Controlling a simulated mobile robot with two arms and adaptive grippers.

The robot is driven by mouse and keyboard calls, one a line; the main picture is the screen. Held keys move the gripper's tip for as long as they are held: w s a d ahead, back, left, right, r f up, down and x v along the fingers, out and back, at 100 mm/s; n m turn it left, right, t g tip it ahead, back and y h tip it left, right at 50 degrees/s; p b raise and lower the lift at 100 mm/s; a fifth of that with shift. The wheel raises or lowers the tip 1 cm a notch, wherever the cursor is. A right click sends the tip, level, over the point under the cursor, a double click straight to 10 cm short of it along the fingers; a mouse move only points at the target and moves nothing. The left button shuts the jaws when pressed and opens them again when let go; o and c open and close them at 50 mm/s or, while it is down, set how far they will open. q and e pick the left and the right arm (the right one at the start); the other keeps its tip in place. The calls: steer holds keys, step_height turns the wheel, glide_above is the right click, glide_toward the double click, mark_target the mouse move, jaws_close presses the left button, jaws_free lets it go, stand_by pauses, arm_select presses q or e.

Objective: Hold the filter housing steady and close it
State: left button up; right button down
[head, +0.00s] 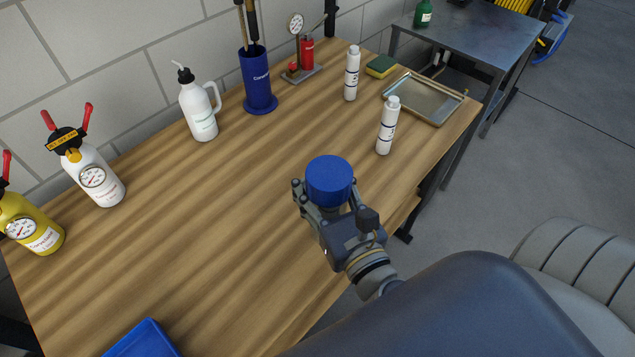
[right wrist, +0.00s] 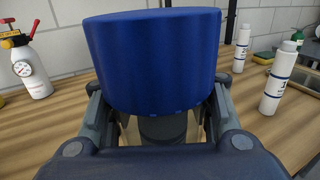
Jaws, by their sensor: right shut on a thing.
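My right gripper (head: 331,201) is shut on a round blue cap (head: 330,178), held over the right part of the wooden table. In the right wrist view the blue cap (right wrist: 155,60) fills the middle, with my gripper's fingers (right wrist: 160,118) on both sides of its lower part. A dark grey round part shows below the cap, and I cannot tell whether it belongs to the cap. No housing body can be made out for certain. Two white labelled tubes (head: 388,126) and (head: 352,74) stand upright beyond the gripper. My left gripper is not in view.
The wooden table (head: 190,240) is clear in its middle. Along the wall stand a yellow sprayer (head: 36,222), a white sprayer (head: 95,178), a white wash bottle (head: 200,112) and a blue holder (head: 257,80). A metal tray (head: 440,115) lies far right; a blue bin (head: 145,340) is at the bottom.

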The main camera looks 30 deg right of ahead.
steer(key=w+d+p, duration=0.1)
steer(key=w+d, duration=0.2)
steer(key=w, duration=0.4)
steer(key=w+d+f+p, duration=0.1)
steer(key=w+d, duration=0.2)
steer(key=w, duration=0.4)
steer(key=shift+w+d+f, duration=0.2)
steer(key=shift+w, duration=0.2)
steer(key=shift+f+b, duration=0.5)
steer(key=shift+f, duration=1.3)
steer(key=shift+f, duration=0.1)
steer(key=c, duration=0.8)
jaws_free()
